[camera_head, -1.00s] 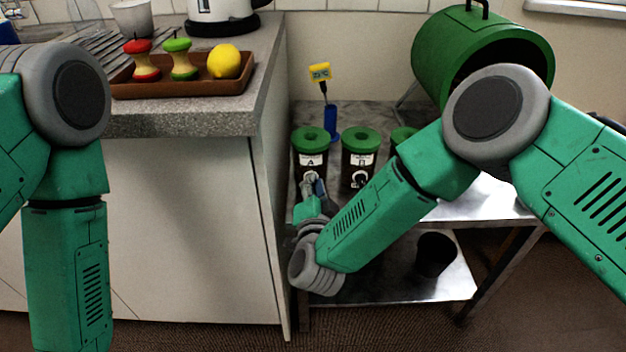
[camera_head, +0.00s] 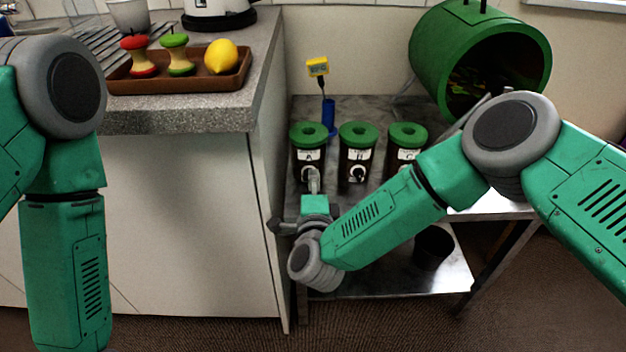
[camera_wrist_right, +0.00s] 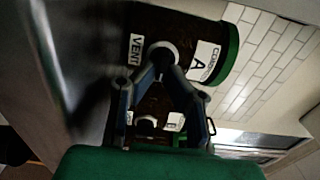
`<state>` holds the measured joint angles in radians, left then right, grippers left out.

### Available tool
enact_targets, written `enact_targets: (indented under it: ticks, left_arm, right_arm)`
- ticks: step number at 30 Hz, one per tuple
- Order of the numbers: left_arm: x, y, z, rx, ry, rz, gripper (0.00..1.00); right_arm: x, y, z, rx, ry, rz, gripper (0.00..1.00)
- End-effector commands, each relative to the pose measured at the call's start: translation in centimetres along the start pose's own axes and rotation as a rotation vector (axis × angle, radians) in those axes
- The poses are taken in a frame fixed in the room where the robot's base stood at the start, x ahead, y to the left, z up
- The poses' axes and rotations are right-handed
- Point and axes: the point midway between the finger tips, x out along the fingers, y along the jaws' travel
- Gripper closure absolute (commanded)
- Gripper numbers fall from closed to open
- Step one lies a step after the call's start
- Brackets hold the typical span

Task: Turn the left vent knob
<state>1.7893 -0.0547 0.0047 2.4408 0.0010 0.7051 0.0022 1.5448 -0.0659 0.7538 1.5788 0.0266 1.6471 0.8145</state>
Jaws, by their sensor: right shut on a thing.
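Three dark canisters with green lids stand in a row on the metal table. The left canister (camera_head: 309,150) is marked A, and it also shows close up in the right wrist view (camera_wrist_right: 190,22).
The right canister (camera_head: 405,148) stands partly behind my right arm. A blue holder (camera_head: 328,115) with a yellow-topped probe (camera_head: 318,67) is behind the canisters. A green drum (camera_head: 455,40) is at the back right. The counter side (camera_head: 258,165) rises close left of the gripper.

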Motion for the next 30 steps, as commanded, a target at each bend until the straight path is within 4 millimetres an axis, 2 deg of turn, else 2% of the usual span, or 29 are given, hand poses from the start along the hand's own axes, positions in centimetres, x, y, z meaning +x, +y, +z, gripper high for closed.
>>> enact_targets:
  ticks: [1,15,17,18,30]
  left_arm:
    - [0.03,0.00,0.00,0.000,0.000,0.000,0.15]
    - [0.04,0.00,0.00,0.000,0.000,0.000,0.15]
    - [0.04,0.00,0.00,0.000,0.000,0.000,0.15]
    - [0.04,0.00,0.00,0.000,0.000,0.000,0.15]
    - [-0.01,0.02,0.09,0.000,0.002,-0.001,0.15]
  right_arm:
    - [-0.25,0.60,-0.11,0.004,0.000,0.013,1.00]
    - [-0.30,0.75,-0.12,0.016,0.000,0.016,1.00]
    - [-0.31,0.76,-0.12,0.016,-0.001,0.016,0.77]
    - [-0.30,0.75,-0.12,0.016,0.000,0.016,0.72]
    - [-0.21,0.47,-0.07,0.015,-0.001,0.015,0.72]
